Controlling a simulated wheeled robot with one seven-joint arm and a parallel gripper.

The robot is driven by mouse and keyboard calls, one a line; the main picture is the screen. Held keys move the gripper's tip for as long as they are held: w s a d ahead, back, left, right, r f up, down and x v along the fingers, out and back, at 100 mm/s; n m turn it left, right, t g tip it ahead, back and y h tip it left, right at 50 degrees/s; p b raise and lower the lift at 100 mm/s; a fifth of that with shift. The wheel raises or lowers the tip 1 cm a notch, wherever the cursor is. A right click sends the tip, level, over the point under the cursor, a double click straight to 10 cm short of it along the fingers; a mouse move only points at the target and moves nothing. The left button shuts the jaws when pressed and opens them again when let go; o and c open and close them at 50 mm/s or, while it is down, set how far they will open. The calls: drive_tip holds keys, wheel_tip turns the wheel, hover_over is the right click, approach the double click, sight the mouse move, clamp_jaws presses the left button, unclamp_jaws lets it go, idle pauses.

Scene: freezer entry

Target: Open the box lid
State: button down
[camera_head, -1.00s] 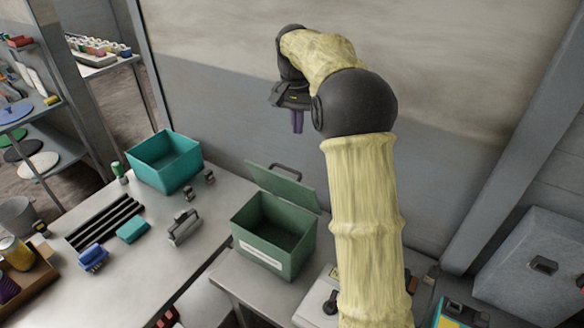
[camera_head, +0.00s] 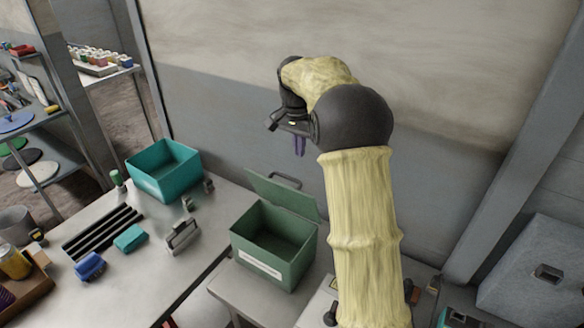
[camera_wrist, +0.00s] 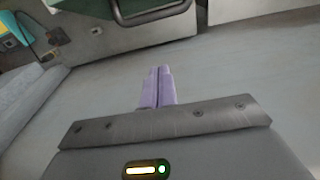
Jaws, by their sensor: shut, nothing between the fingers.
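The green box (camera_head: 272,272) stands on a low grey table with its lid (camera_head: 283,194) raised. The lid leans up at the back and carries a dark handle. The inside of the box is visible and looks empty. My gripper (camera_head: 299,146) is shut and empty, above and behind the lid, near the wall and apart from it. In the wrist view my purple fingers (camera_wrist: 157,86) are pressed together. A dark handle (camera_wrist: 150,12) and a green edge show at the top of that view.
A teal open bin (camera_head: 165,172) stands on the long table to the left, with a teal block (camera_head: 130,238), a blue brush-like item (camera_head: 89,266) and a metal handled tool (camera_head: 183,236). A grey wall is behind my arm. A grey chest (camera_head: 540,270) is at the right.

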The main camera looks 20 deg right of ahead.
sight(288, 177)
wheel_tip(288, 177, down, 5)
drive_tip(key=s+a+p, duration=0.2)
drive_tip(key=shift+a+p, duration=0.15)
drive_tip(key=shift+p, duration=0.25)
drive_tip(key=shift+f, duration=0.1)
drive_tip(key=shift+s, duration=0.15)
drive_tip(key=shift+s+a+b, duration=0.4)
drive_tip(key=shift+s+a, duration=0.35)
drive_tip(key=shift+a, duration=0.15)
drive_tip(key=shift+w+d, duration=0.1)
